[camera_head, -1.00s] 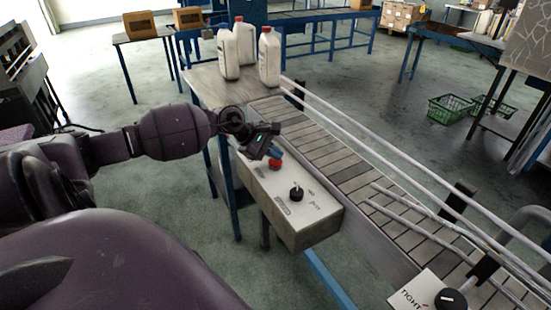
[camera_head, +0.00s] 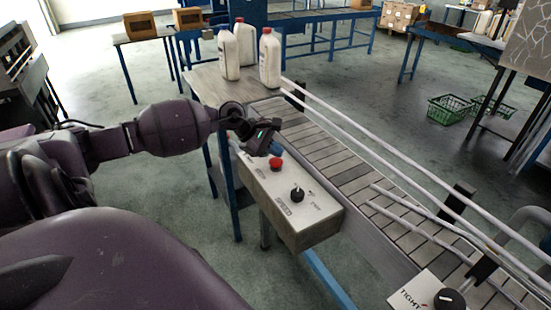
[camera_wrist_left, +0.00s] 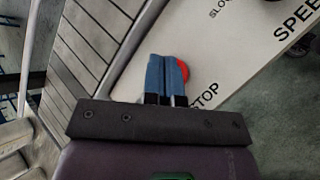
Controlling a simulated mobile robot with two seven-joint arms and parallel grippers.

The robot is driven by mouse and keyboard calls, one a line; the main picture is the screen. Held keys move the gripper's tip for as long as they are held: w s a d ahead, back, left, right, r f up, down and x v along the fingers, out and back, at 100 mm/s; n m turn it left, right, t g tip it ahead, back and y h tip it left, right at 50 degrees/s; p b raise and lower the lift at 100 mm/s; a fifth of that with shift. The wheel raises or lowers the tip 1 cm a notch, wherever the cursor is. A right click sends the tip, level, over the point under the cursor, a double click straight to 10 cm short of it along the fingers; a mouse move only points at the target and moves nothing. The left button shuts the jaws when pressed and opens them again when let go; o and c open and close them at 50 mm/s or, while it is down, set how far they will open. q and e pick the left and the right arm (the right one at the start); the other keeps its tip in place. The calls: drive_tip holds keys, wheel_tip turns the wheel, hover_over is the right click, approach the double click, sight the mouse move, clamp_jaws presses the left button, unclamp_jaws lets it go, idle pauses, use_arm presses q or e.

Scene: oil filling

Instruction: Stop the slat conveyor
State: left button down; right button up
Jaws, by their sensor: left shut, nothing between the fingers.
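The slat conveyor (camera_head: 334,160) runs from the bottles' table toward the lower right. Its grey control box (camera_head: 318,212) is fixed along the near side, with a red button (camera_head: 276,163) and a black speed knob (camera_head: 297,195) on top. My left gripper (camera_head: 267,149) is over the box's far end, just by the red button. In the left wrist view its blue fingers (camera_wrist_left: 166,62) are shut and empty, and they partly hide the red button (camera_wrist_left: 184,72). I cannot tell whether they touch it. My right gripper is not in view.
White guide rails (camera_head: 370,143) run along the conveyor. A panel marked TIGHT with a black knob (camera_head: 449,300) is at the lower right. Green baskets (camera_head: 450,108) lie on the floor.

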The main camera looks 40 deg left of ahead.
sight(275, 162)
use_arm(q)
drive_tip(key=shift+r, duration=0.35)
wheel_tip(275, 162, up, 2)
drive_tip(key=shift+r+p, duration=0.1)
drive_tip(key=shift+p, duration=0.5)
drive_tip(key=shift+r+p, duration=0.4)
drive_tip(key=shift+r, duration=0.7)
drive_tip(key=shift+f, duration=0.1)
